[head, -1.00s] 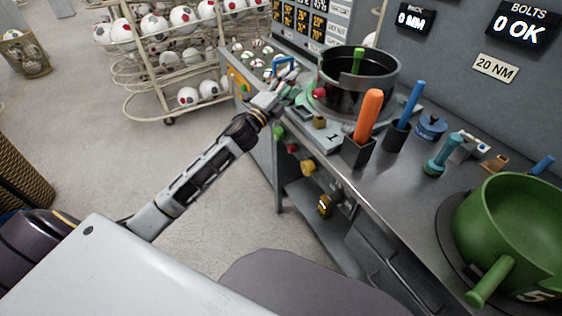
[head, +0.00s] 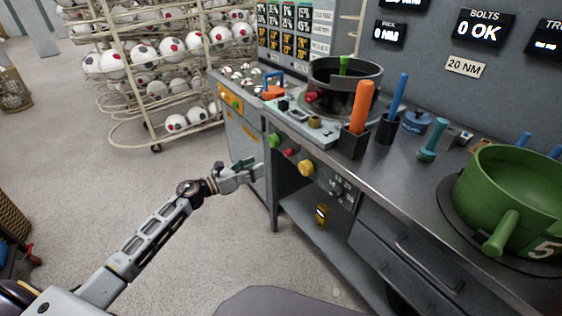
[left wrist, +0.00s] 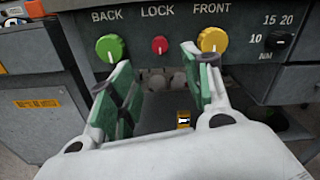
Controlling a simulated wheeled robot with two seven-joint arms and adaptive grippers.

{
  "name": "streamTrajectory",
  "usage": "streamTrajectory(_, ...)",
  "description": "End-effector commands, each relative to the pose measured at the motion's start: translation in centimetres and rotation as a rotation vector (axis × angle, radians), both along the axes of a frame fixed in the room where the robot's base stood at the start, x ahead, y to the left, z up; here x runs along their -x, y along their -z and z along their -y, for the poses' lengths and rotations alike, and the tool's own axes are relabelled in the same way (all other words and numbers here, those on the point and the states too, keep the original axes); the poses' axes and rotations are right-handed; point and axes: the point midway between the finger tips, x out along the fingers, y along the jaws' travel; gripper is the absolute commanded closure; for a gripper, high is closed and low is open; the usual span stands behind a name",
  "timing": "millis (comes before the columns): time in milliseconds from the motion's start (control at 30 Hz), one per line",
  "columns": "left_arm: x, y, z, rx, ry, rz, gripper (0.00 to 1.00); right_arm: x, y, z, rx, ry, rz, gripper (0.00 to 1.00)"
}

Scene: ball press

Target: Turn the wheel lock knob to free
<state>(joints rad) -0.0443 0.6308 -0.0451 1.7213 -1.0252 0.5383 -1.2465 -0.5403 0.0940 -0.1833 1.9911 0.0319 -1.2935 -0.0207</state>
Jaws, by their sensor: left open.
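A red knob (left wrist: 160,45) sits under the word LOCK on the bench's front panel (left wrist: 185,17). A green knob (left wrist: 110,47) is to its left under BACK, and a yellow knob (left wrist: 212,39) to its right under FRONT. In the head view the red knob (head: 289,152) is between the other two. A yellow-and-black fitting (head: 321,214) shows low under the bench; its label is too small to read. My left gripper (head: 252,169) is open and empty in front of the panel, apart from the knobs. In the left wrist view its fingers flank the red knob. My right gripper is out of view.
A black torque dial (left wrist: 279,40) is right of the yellow knob. The bench top (head: 368,170) carries a black pot, orange and blue handles, and a green pan (head: 515,200). A ball rack (head: 150,70) stands behind at left.

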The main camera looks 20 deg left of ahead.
Motion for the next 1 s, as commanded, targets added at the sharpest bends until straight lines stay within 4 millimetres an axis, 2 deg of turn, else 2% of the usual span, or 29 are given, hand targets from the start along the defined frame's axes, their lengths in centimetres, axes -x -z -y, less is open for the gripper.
streamTrajectory(567, -0.3, 0.0, 0.2, -0.004, 0.001, 0.001, 0.51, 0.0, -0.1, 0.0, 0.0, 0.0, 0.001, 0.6)
streamTrajectory(1000, -2.7, 0.0, 2.1, -0.004, 0.001, 0.002, 0.51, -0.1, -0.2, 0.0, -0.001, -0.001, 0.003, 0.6)
